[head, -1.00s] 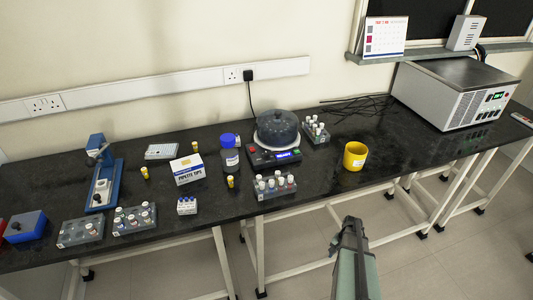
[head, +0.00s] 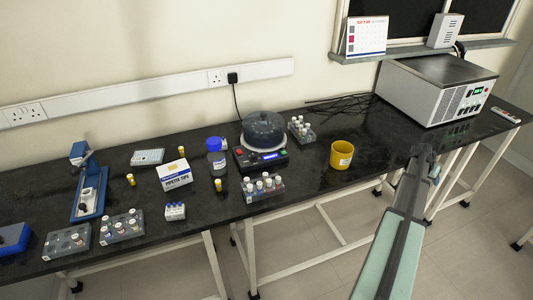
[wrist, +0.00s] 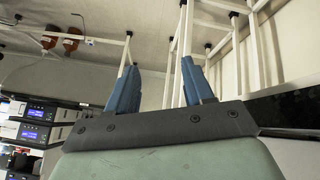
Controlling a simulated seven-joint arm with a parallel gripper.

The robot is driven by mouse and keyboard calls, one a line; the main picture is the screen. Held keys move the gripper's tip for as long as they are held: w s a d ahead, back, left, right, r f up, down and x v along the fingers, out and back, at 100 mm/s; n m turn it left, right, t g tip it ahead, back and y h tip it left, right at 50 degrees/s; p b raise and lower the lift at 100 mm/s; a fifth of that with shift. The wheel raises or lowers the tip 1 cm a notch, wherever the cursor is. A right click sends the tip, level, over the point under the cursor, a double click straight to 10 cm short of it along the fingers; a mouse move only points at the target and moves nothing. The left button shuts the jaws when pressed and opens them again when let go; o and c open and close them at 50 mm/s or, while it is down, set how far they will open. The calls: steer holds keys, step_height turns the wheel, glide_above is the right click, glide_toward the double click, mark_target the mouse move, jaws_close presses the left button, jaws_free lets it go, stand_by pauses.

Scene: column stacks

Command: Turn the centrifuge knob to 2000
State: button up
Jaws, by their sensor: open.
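A dome-lidded round device (head: 264,128), which looks like the centrifuge, stands on a black base (head: 262,160) with a lit blue display and small red and green controls. Its knob and setting are too small to read. A grey box unit (head: 436,88) at the right end has a small green display and several dark controls on its front. My gripper (wrist: 158,82) shows two blue fingers set apart, open, with nothing between them. In the head view my arm reaches up from the bottom right to the bench's front edge, below the grey unit and right of the yellow cup.
A yellow cup (head: 341,154) stands between the dome device and my arm. Tube racks (head: 262,190) (head: 302,130), a blue-capped bottle (head: 216,158) and a pipette-tips box (head: 174,175) crowd the dome device. A shelf (head: 420,50) overhangs the back right. Bare bench lies right of the cup.

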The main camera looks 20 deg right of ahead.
steer(key=w+d+r, duration=0.1)
steer(key=w+r, duration=0.2)
steer(key=r, duration=0.6)
steer(key=shift+n+t+y, duration=0.3)
steer(key=shift+n+t, duration=0.2)
steer(key=shift+n, duration=0.4)
steer(key=w+a+r, duration=0.1)
steer(key=w+a, duration=0.2)
steer(key=w+a+r, duration=0.1)
steer(key=w+a, duration=0.2)
steer(key=w, duration=0.1)
steer(key=w+a+r, duration=0.1)
steer(key=w+a, duration=0.2)
steer(key=a, duration=0.1)
steer(key=shift+w+r, duration=0.2)
steer(key=shift+w, duration=0.1)
steer(key=w+a+r+n+y, duration=0.2)
steer(key=w+a, duration=0.6)
steer(key=a, duration=0.4)
step_height(320, 180, up, 8)
steer(key=n+y, duration=0.5)
steer(key=n, duration=0.2)
glide_above(254, 155)
step_height(254, 155, down, 13)
steer(key=shift+w+r, duration=0.1)
steer(key=shift+r, duration=0.1)
jaws_close()
